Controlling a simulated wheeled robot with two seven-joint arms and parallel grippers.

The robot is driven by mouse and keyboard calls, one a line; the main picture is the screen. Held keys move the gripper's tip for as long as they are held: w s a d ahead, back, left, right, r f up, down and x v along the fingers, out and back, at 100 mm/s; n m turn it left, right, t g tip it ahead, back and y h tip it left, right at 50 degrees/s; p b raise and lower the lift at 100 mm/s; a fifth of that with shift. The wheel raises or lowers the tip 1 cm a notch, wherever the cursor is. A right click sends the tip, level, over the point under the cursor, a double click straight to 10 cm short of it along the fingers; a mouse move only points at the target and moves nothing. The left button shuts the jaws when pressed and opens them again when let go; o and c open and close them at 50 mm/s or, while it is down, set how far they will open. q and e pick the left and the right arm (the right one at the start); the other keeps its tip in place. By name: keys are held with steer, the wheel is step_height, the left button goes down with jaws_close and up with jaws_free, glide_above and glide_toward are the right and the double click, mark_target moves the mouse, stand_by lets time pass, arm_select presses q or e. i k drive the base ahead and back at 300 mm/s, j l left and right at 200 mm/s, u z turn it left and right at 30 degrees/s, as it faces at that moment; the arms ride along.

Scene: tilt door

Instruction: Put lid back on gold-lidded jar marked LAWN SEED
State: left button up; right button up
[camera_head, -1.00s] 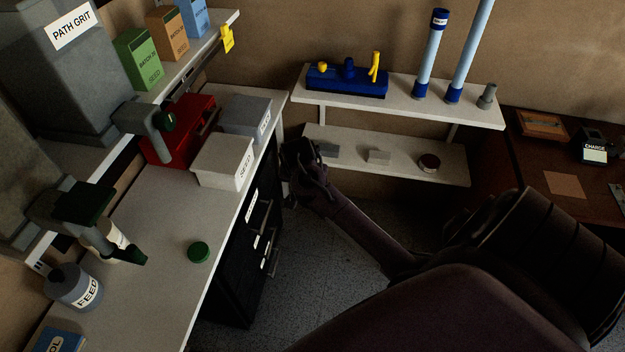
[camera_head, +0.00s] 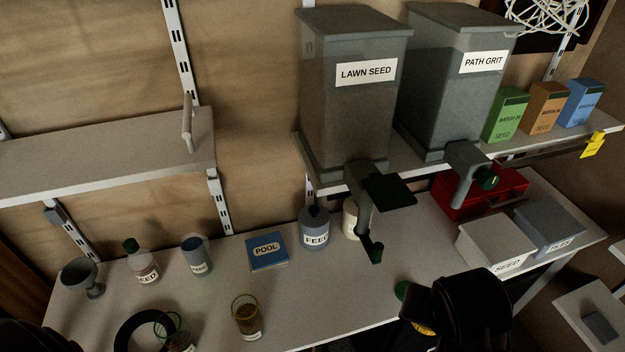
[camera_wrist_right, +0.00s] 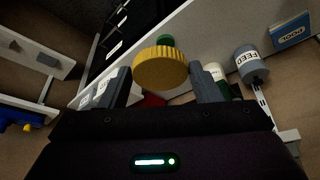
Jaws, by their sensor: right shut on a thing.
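My right gripper (camera_wrist_right: 160,85) is shut on a gold, ridged lid (camera_wrist_right: 160,68), held between its two fingers. In the head view the right gripper (camera_head: 430,318) is at the bench's front edge, mostly hidden by its own dark body. A sliver of the gold lid (camera_head: 424,328) shows below it. An open glass jar with brown contents (camera_head: 247,318) stands upright on the bench, left of the gripper; its label is too small to read. Another open jar (camera_head: 180,343) is cut by the bottom edge. LAWN SEED is readable only on a large grey hopper (camera_head: 362,95). My left gripper's fingers are not visible.
A green lid (camera_head: 402,290) lies beside my right gripper. A black ring (camera_head: 125,335), funnel (camera_head: 82,277) and bottles are left. The middle of the bench (camera_head: 330,295) is clear.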

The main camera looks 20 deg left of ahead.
mark_target(246, 311)
steer(key=l+u, duration=0.15)
steer(key=u, duration=0.8)
steer(key=k+l+u, duration=0.75)
steer(key=u, duration=0.15)
steer(key=k+l, duration=0.1)
steer(key=k, duration=0.15)
steer(key=k+l, duration=0.1)
steer(key=k, duration=0.2)
